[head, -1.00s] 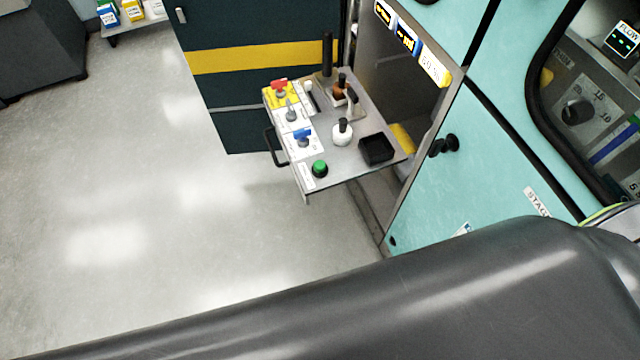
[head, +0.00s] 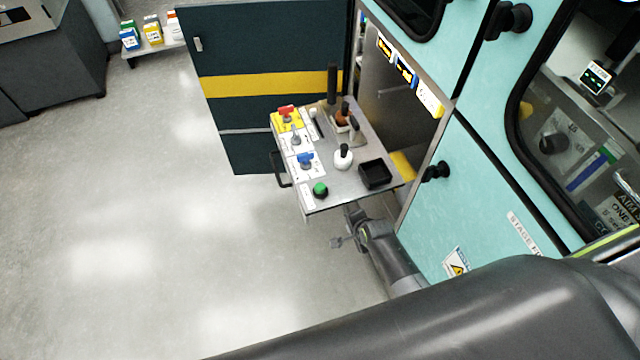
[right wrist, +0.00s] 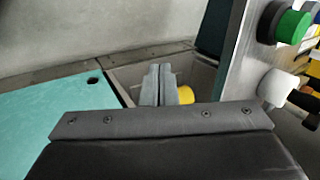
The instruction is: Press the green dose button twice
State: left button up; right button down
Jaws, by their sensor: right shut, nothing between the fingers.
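The green dose button (head: 320,189) sits in a dark collar at the near left corner of a grey pull-out shelf (head: 335,189). In the right wrist view the green button (right wrist: 292,27) shows at the upper right, sideways on, apart from my fingers. My right gripper (head: 340,242) is just off the shelf's near edge, below and right of the button in the head view. In the right wrist view its fingers (right wrist: 158,84) are together and empty. My left gripper is not in view.
A teal cabinet (head: 470,205) stands close on the right. The floor at left is clear.

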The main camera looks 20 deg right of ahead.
jog(key=w+a+r+m+t, duration=0.1)
jog(key=w+r+m, duration=0.3)
jog(key=r, duration=0.5)
jog(key=w+a+r+m+t+y+p, duration=0.1)
jog(key=w+a+r+m, duration=0.3)
jog(key=w+r, duration=0.4)
jog(key=shift+r+t+y, duration=0.3)
jog(key=shift+r, duration=0.6)
jog(key=shift+a, duration=0.1)
jog(key=b, duration=0.8)
send_over(323, 189)
notch_tip(323, 189, down, 8)
jog(key=shift+r, duration=0.15)
jog(key=shift+f+b, duration=0.35)
jog(key=shift+f, duration=0.2)
jog(key=shift+f, duration=0.1)
jog(key=shift+f, duration=0.35)
